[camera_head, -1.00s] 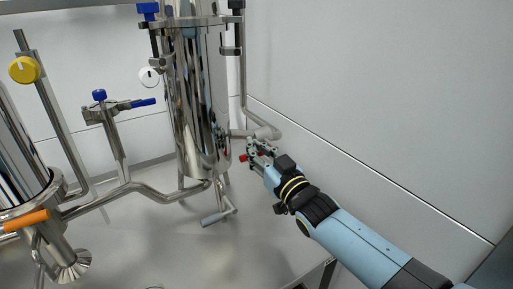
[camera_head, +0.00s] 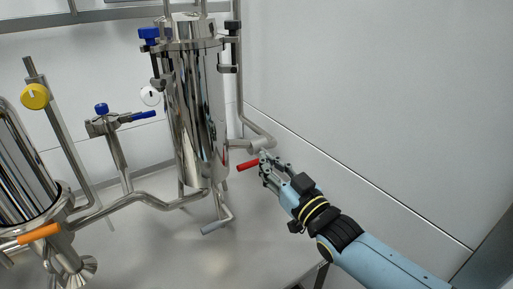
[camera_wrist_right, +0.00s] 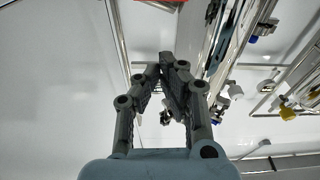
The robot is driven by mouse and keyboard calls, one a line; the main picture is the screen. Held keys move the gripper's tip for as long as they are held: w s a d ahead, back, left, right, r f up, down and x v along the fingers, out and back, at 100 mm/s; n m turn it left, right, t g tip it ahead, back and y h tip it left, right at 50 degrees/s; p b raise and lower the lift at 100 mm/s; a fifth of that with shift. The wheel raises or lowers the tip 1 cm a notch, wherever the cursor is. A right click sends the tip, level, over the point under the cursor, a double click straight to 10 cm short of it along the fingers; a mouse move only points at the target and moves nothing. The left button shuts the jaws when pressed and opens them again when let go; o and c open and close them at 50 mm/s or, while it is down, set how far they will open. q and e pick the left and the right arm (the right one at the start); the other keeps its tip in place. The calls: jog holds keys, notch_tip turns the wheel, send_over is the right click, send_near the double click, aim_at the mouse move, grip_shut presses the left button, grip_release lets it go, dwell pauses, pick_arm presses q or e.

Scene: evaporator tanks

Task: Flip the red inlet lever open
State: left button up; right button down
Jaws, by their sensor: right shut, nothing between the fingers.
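The red inlet lever (camera_head: 247,165) sticks out to the left at the lower right of the tall steel tank (camera_head: 198,120), below a grey side pipe. A strip of red also shows at the top edge of the right wrist view (camera_wrist_right: 160,2). My right gripper (camera_head: 264,161) is just right of the lever's inner end in the head view. Its fingers are shut with nothing between them, and their tips meet in the right wrist view (camera_wrist_right: 163,65). I cannot tell whether the fingers touch the lever. My left gripper is out of view.
A grey-handled valve (camera_head: 216,226) sits below the tank. A blue-handled valve (camera_head: 142,115), an orange handle (camera_head: 39,233) and a yellow knob (camera_head: 35,96) are at left. A plain wall (camera_head: 380,100) runs along the right side.

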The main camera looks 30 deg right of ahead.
jog(key=shift+s+f, duration=0.15)
jog(key=shift+s, duration=1)
